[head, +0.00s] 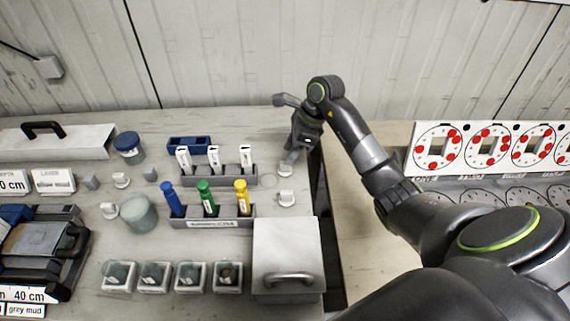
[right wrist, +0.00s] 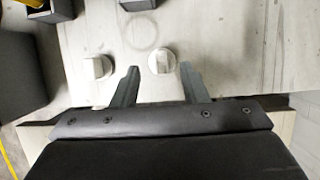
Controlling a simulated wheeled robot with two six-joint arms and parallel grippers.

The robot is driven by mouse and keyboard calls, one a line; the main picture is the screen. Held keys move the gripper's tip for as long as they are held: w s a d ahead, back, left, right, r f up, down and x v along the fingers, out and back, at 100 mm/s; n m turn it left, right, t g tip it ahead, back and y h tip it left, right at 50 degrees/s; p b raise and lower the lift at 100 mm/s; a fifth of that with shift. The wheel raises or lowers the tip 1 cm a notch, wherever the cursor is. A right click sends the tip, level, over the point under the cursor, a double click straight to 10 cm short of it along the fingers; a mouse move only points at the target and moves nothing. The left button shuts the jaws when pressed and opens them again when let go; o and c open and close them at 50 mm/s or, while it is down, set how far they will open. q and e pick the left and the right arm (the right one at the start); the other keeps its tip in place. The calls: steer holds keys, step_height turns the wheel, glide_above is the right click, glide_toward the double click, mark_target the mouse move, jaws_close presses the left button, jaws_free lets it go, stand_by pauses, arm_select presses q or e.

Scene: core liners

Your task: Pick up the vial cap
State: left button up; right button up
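A small white vial cap (head: 286,170) lies on the bench right of the rack of white-labelled vials. It also shows in the right wrist view (right wrist: 162,61), between and just beyond my fingertips. A second similar white cap (head: 287,198) lies nearer the front; in the right wrist view it is to the left (right wrist: 98,67), outside the fingers. My right gripper (head: 294,158) is open and empty at the bench's right end, close to the first cap. In the right wrist view its two fingers (right wrist: 159,66) are spread apart; whether they touch the cap is unclear. My left gripper is out of view.
The grey vial rack (head: 213,182) and the rack of coloured vials (head: 212,223) stand left of the caps. A lidded grey box (head: 288,244) with a handle stands in front. A dark gap (head: 318,190) separates this bench from the one at right.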

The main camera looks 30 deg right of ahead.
mark_target(285, 167)
steer(key=shift+a+f, duration=0.15)
steer(key=shift+f, duration=0.25)
steer(key=p+x, duration=0.1)
steer(key=x, duration=0.1)
steer(key=p+x, duration=0.1)
steer(key=x, duration=0.1)
steer(key=shift+f, duration=0.5)
steer(key=c, duration=0.6)
